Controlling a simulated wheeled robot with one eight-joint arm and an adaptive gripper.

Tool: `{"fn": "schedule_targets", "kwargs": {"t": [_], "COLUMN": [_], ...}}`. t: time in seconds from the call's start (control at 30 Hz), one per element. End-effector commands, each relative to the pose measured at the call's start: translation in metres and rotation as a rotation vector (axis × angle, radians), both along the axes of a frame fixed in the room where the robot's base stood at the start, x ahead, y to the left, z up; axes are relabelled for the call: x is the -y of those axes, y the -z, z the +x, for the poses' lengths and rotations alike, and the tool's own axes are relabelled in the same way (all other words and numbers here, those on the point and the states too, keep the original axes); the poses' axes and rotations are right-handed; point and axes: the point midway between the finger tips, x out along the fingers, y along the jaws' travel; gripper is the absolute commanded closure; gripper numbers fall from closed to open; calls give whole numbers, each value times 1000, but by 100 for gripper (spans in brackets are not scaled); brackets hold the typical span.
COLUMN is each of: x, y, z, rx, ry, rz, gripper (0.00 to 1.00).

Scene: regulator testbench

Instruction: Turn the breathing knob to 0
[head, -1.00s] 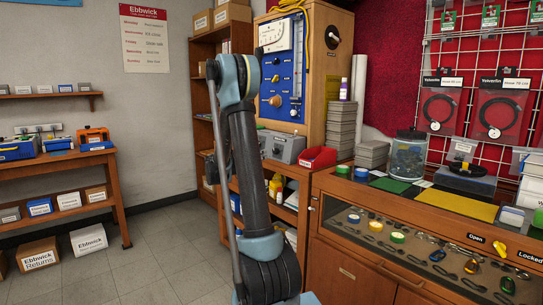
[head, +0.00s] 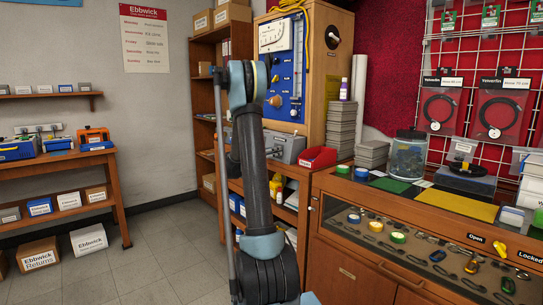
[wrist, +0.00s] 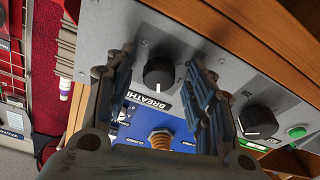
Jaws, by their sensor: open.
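In the wrist view the black breathing knob (wrist: 158,73) sits on a grey metal panel (wrist: 195,45). Its label beside it is partly covered and reads "BREATHI". My gripper (wrist: 160,85) is open, with one finger on each side of the knob. The fingers look apart from the knob, but how near their tips are to the panel is hard to tell. A small pale mark shows on the knob; its exact setting is not readable. In the head view the grey box (head: 286,147) stands below a blue gauge panel (head: 284,75); my gripper is hidden behind my arm.
A second black knob (wrist: 257,122) and a green button (wrist: 297,131) are on the same grey panel. A red bin (head: 318,157) stands right of the grey box.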

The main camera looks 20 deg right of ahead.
Motion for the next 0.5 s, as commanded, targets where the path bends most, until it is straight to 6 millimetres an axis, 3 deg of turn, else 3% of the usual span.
{"fn": "schedule_targets", "kwargs": {"t": [0.03,0.2,0.23,0.5], "x": [0,0,0,-1], "y": [0,0,0,0], "z": [0,0,0,1], "rx": [0,0,0,-11], "ry": [0,0,0,-4], "rz": [0,0,0,-4], "gripper": [53,91,95,95]}}
